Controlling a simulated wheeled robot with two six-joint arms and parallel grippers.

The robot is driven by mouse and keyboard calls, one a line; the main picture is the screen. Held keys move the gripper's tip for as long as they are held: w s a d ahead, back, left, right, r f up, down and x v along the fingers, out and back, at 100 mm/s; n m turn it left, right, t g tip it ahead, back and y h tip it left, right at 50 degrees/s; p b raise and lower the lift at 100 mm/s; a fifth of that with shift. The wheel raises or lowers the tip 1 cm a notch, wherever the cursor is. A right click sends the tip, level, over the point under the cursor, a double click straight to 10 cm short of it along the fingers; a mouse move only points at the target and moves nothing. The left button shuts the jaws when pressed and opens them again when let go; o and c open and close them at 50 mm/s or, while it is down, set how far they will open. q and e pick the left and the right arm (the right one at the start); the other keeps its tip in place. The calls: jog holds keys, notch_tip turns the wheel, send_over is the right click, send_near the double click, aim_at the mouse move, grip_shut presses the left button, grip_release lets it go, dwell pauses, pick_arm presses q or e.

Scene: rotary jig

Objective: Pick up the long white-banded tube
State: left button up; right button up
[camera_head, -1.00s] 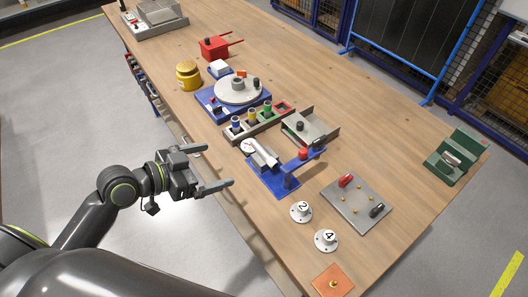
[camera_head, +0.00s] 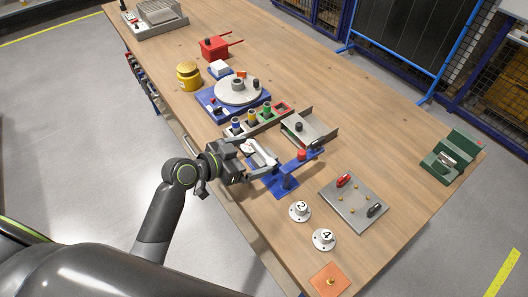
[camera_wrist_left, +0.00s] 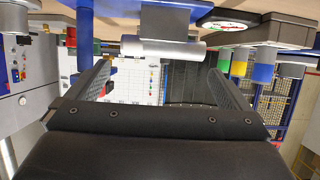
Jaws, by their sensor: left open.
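A pale silver-grey tube (camera_head: 262,153) lies on the blue gauge stand (camera_head: 286,183) near the table's front edge. In the left wrist view, the tube (camera_wrist_left: 165,49) lies crosswise against a grey block, beyond my fingertips. A white band cannot be made out clearly. My left gripper (camera_head: 262,162) is open and empty, reaching in over the stand from the front edge; it also shows in the left wrist view (camera_wrist_left: 158,72), with the tube ahead of the gap between its fingers. The fingers partly hide the stand in the head view. My right gripper is not in view.
A rack (camera_head: 255,125) with several coloured sockets and a blue rotary jig (camera_head: 218,105) stand behind the gripper. A grey bracket tray (camera_head: 316,131) is beyond the stand. Two numbered white discs (camera_head: 300,211) and a grey plate (camera_head: 353,203) lie to the right.

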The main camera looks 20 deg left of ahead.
aim_at(263, 152)
pick_arm(q)
jog(key=shift+w+d+f, duration=0.1)
jog(key=shift+w+d, duration=0.1)
jog(key=shift+w, duration=0.1)
jog(key=shift+p+x, duration=0.85)
jog(key=shift+x, duration=1.5)
jog(key=shift+a+f, duration=0.1)
jog(key=shift+f, duration=0.1)
jog(key=c, duration=0.7)
